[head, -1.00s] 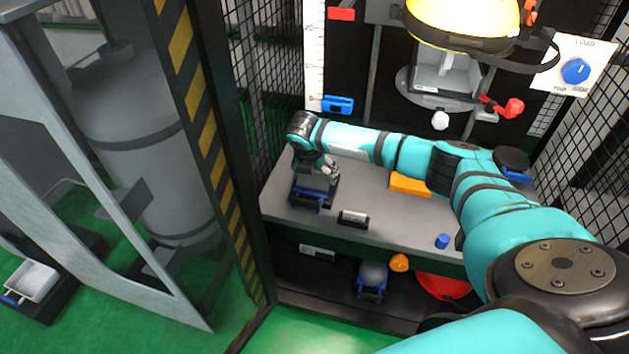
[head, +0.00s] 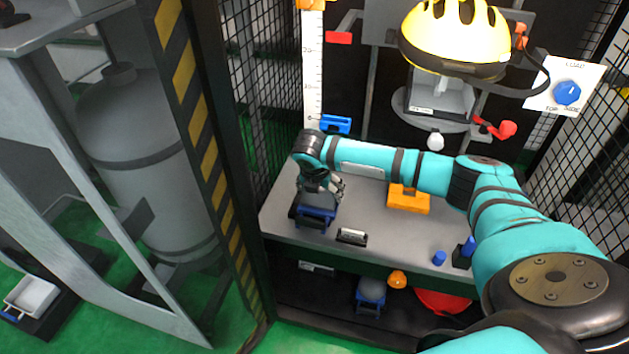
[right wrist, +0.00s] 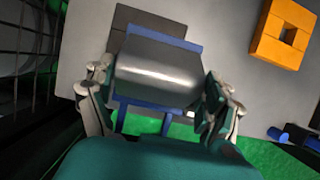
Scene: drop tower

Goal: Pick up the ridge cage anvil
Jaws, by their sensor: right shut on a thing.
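The ridge cage anvil, a grey metal block with a rounded top in a blue frame (head: 316,214), is at the left end of the grey bench (head: 385,225). In the right wrist view the grey block (right wrist: 158,72) lies between the two fingers, with the blue frame around it. My right gripper (head: 325,186) is shut on it from above; the wrist view also shows the gripper (right wrist: 158,95). A dark pad (right wrist: 145,20) shows just behind the anvil. I cannot tell whether the anvil is clear of the bench. My left gripper is not in view.
An orange block with a square hole (head: 408,199), a small black-and-white item (head: 352,237) and a blue cylinder (head: 439,258) stand on the bench. A yellow helmet (head: 455,38) hangs above. Another blue-framed grey piece (head: 370,292) is on the lower shelf. Mesh walls flank the bench.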

